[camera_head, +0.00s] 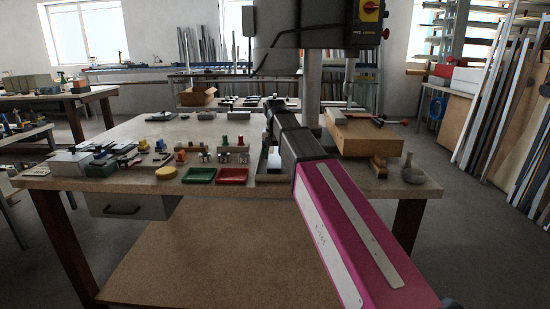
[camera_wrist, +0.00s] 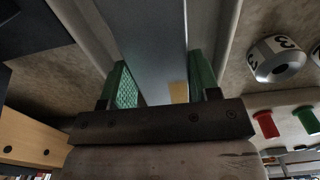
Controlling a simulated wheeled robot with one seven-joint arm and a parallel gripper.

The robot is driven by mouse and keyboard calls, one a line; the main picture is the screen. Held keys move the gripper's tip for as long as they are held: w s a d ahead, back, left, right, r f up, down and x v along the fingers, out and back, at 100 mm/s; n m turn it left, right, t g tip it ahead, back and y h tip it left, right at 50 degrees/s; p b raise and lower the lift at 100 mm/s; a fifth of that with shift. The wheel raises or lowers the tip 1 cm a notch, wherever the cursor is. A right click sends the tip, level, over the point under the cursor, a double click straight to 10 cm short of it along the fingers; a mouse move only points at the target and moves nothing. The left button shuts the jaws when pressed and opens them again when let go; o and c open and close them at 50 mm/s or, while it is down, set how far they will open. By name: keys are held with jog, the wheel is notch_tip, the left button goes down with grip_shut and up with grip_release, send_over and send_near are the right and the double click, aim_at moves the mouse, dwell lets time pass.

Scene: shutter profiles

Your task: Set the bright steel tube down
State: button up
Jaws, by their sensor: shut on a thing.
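My gripper (camera_wrist: 160,80) has green ribbed pads on its two fingers, and they stand on either side of the bright steel tube (camera_wrist: 150,35), gripping it. The tube shows as a smooth grey face running from the jaws to the top of the wrist view. Its far end is out of that view, and I cannot tell whether it touches the surface below. In the head view my dark and magenta arm reaches over the workbench (camera_head: 130,143) and hides most of the jaws and the tube.
A green tray (camera_head: 199,175) and a red tray (camera_head: 232,176) lie at the bench's front edge. A wooden block (camera_head: 365,137) and a small grey dish (camera_head: 413,175) are on the right. A numbered cylinder (camera_wrist: 278,58) stands near my gripper.

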aim_at(275, 155)
jog(key=shift+f, duration=0.55)
jog(key=o, duration=1.3)
jog(key=shift+f, duration=0.15)
notch_tip(275, 155, up, 12)
jog(key=shift+r, duration=0.15)
